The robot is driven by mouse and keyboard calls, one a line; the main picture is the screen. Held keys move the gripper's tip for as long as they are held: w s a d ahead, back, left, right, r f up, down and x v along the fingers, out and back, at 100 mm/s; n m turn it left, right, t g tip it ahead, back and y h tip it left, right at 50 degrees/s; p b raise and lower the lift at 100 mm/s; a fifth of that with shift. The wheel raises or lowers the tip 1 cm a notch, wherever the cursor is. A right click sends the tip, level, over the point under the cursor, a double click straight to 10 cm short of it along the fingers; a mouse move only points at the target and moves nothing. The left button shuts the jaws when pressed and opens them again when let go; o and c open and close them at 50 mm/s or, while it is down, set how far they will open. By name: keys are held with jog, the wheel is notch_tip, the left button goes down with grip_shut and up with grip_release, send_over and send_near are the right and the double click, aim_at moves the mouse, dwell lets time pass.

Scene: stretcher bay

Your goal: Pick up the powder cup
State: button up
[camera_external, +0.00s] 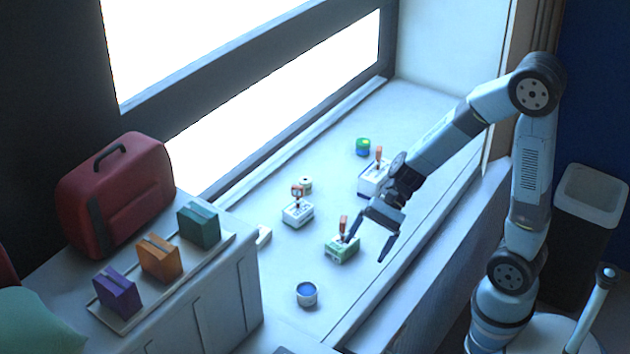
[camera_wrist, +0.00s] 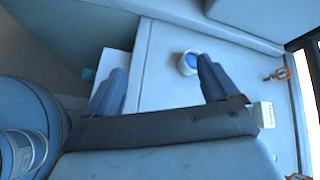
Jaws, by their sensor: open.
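A small round pale cup (camera_external: 307,294) with blue contents stands upright on the pale counter, nearest the camera among the small items there. It also shows in the wrist view (camera_wrist: 188,64), just left of the right finger. My gripper (camera_external: 366,249) is open and empty, pointing down over the counter, up and to the right of the cup and apart from it. In the wrist view its two fingers (camera_wrist: 162,70) are spread wide with nothing between them that they touch.
A green-and-white box (camera_external: 342,250) with an orange-topped item stands close to my left finger. Similar boxes (camera_external: 298,214) (camera_external: 371,181), a green-and-blue can (camera_external: 362,147) and a small roll (camera_external: 306,184) stand farther back. A tray (camera_external: 190,273) holds coloured packs near a red case (camera_external: 118,195).

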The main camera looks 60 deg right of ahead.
jog(key=w+f+m+t, duration=0.1)
jog(key=w+f+m, duration=0.1)
jog(key=w+a+f+m+t+y, duration=0.1)
jog(key=w+f+m, duration=0.1)
jog(key=f+m, duration=0.1)
jog(key=w+f+m+t, duration=0.1)
jog(key=w+f+m, duration=0.1)
jog(key=m, duration=0.1)
jog(key=shift+w+a+f+y, duration=0.25)
jog(key=shift+w+a+y, duration=0.1)
jog(key=shift+y, duration=0.05)
jog(key=shift+w+f+m+t, duration=0.3)
jog(key=shift+w+f+m, duration=0.1)
jog(key=shift+f+m, duration=0.25)
send_near(299, 298)
jog(key=shift+w+a+f, duration=0.35)
jog(key=shift+w+a, duration=0.35)
jog(key=shift+a, duration=0.15)
jog(key=shift+f+x, duration=0.1)
jog(key=shift+x, duration=1.25)
jog(key=shift+f+x, duration=0.15)
jog(key=shift+x, duration=1.2)
jog(key=shift+s, duration=0.2)
jog(key=c, duration=1.1)
